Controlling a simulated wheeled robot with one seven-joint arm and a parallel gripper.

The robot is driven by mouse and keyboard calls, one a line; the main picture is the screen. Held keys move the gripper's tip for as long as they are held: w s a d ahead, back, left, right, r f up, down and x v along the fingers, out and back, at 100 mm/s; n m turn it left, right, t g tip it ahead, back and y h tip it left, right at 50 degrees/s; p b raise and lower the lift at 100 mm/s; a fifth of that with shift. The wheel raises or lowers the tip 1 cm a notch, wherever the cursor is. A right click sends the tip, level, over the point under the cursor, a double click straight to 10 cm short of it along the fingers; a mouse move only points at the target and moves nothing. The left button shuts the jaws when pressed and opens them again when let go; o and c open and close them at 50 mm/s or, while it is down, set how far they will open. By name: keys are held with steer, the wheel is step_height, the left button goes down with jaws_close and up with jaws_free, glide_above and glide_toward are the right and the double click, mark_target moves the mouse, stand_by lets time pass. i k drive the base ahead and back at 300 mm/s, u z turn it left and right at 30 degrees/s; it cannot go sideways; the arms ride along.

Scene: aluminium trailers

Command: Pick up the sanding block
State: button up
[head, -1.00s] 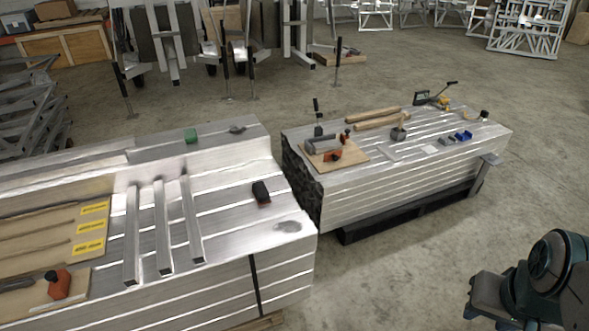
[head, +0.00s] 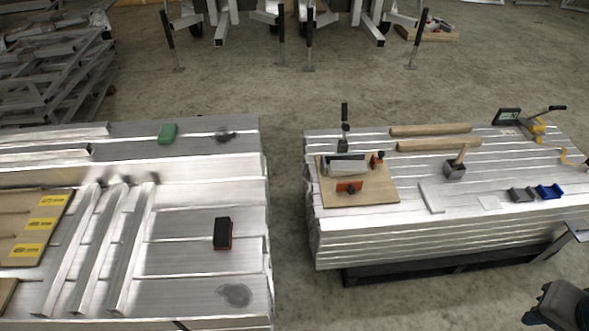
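A small black block with a reddish-brown edge, which looks like the sanding block (head: 222,232), lies on the left stack of aluminium profiles (head: 190,257). A green block (head: 167,133) lies farther back on the same stack. Part of my arm shows at the bottom right corner, well to the right of the black block and apart from it. My gripper's fingers are not in view.
Several square tubes (head: 93,262) and a board with yellow labels (head: 33,232) lie on the left stack. A floor gap separates it from the right stack (head: 420,240), which holds a wooden board (head: 378,192), wooden bars (head: 430,130), a mallet-like tool (head: 455,169) and blue parts (head: 549,191).

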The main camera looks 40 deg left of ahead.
mark_target(223, 230)
steer(key=i, duration=1.05)
steer(key=u, duration=3.35)
steer(key=i, duration=0.5)
steer(key=u, duration=0.1)
